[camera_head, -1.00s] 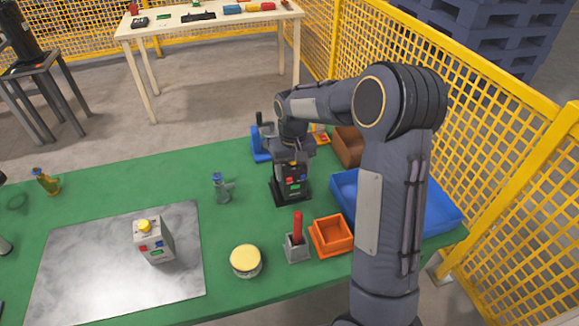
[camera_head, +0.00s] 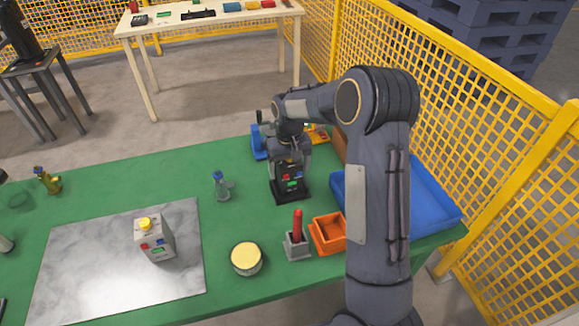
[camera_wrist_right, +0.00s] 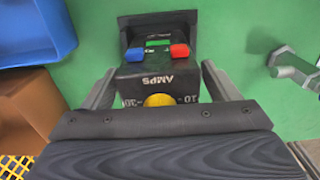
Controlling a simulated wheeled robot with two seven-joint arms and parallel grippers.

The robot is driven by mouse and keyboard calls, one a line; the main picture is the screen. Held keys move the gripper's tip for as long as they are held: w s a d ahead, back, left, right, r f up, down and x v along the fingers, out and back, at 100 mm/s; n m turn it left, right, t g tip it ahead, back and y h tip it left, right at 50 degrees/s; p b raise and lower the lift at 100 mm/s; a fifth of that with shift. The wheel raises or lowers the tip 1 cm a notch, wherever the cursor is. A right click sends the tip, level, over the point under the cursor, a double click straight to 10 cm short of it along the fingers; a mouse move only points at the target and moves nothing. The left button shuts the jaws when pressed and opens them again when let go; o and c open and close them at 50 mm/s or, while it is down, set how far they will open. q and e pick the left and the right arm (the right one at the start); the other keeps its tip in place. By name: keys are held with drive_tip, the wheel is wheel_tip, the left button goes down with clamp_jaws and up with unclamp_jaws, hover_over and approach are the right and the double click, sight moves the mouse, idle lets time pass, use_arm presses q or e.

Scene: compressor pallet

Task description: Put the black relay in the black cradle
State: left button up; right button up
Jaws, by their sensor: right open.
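The black relay (camera_head: 290,177) stands upright in the black cradle (camera_head: 293,196), near the middle of the green table. In the right wrist view the relay (camera_wrist_right: 152,72) shows blue and red terminals, a green patch, a yellow knob and the word AMPS. The cradle's dark wall (camera_wrist_right: 178,19) shows beyond it; whether the relay is fully seated is hard to tell. My right gripper (camera_head: 289,163) is just above the relay, its open fingers (camera_wrist_right: 158,82) on either side with small gaps. My left gripper is not in view.
A blue bin (camera_head: 425,200), an orange tray (camera_head: 329,233) and a grey holder with a red handle (camera_head: 297,239) are to the right and front. A bolt (camera_head: 222,187) stands left of the cradle. A grey box (camera_head: 154,243) stands on a metal plate (camera_head: 85,265).

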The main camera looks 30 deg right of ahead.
drive_tip(key=shift+r, duration=0.15)
wheel_tip(320, 180, up, 12)
drive_tip(key=shift+f, duration=0.1)
drive_tip(key=s+a+r+t+y, duration=0.1)
drive_tip(key=s+a+r, duration=0.15)
drive_tip(key=s, duration=0.45)
drive_tip(key=s+a+r+t+y, duration=0.1)
drive_tip(key=s+a+r+t, duration=0.15)
drive_tip(key=s, duration=0.55)
drive_tip(key=s+a+f+t+y, duration=0.1)
drive_tip(key=s+a+f, duration=0.1)
drive_tip(key=s, duration=0.5)
drive_tip(key=s+a+f+n+t, duration=0.1)
drive_tip(key=s+a+f, duration=0.1)
drive_tip(key=s+a, duration=0.2)
drive_tip(key=s, duration=0.3)
drive_tip(key=shift+a+y, duration=0.3)
drive_tip(key=shift+y, duration=0.1)
